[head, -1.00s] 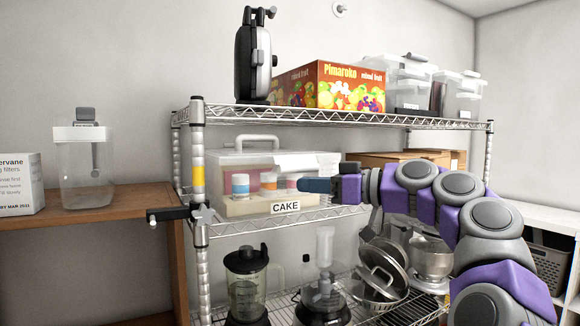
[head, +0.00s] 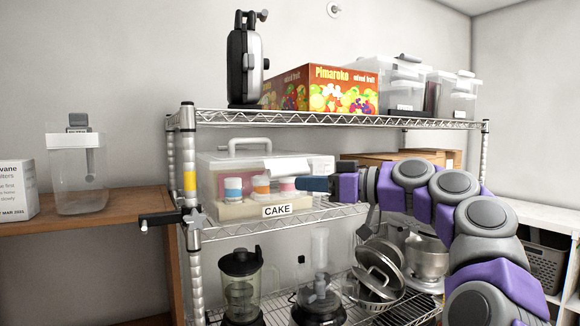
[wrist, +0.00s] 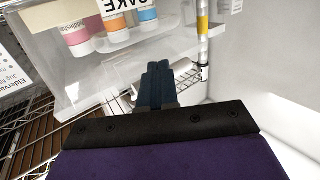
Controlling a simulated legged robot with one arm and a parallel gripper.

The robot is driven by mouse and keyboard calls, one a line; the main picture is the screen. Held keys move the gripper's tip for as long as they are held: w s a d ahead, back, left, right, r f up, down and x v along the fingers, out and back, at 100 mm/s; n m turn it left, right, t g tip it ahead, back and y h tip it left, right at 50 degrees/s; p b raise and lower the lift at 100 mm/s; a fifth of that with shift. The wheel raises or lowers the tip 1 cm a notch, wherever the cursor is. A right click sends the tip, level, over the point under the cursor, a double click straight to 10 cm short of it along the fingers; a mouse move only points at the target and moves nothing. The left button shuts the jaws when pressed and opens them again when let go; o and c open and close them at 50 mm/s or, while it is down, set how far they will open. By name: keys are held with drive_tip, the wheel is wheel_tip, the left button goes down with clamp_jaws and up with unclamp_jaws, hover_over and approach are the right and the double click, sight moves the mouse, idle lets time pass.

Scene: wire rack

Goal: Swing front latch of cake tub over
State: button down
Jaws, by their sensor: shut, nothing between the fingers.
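The cake tub (head: 222,181) is a clear box with a pale handle on its lid, on the middle shelf of the wire rack. Its front carries a CAKE label (head: 277,210), and banded pink, blue and orange items show inside. A whitish flap (head: 283,167), seemingly the front latch, stands out at the upper front; its exact angle is unclear. My gripper (head: 303,184) is shut and empty, its tip at the tub's right front. In the wrist view the shut fingers (wrist: 158,70) point at the tub's front (wrist: 110,70); I cannot tell if they touch it.
A rack post (head: 188,180) with a black-armed clamp stands left of the tub. The upper shelf holds a Pimaroko box (head: 342,90), a black appliance (head: 247,62) and clear bins. Brown boxes (head: 430,157) lie right. A blender (head: 243,285) and pots crowd the lower shelf.

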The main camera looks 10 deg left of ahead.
sight(286, 165)
drive_tip(key=shift+w+a+r+p, duration=0.15)
drive_tip(key=shift+a+r+p, duration=0.35)
drive_tip(key=shift+p, duration=0.05)
drive_tip(key=shift+w+a+r+p, duration=0.15)
drive_tip(key=shift+a+r+p, duration=0.35)
drive_tip(key=shift+p, duration=0.05)
drive_tip(key=shift+d+r, duration=0.25)
drive_tip(key=shift+d, duration=0.6)
drive_tip(key=shift+w+a, duration=0.1)
drive_tip(key=shift+a, duration=0.4)
drive_tip(key=shift+a+r+p, duration=0.15)
drive_tip(key=shift+a+p, duration=0.3)
drive_tip(key=shift+a, duration=0.1)
drive_tip(key=shift+w+a+r, duration=0.15)
drive_tip(key=shift+a+r, duration=0.05)
drive_tip(key=shift+r+p, duration=0.15)
drive_tip(key=shift+p, duration=0.25)
drive_tip(key=shift+w+d+r, duration=0.15)
drive_tip(key=shift+w+d, duration=0.05)
drive_tip(key=shift+d, duration=0.45)
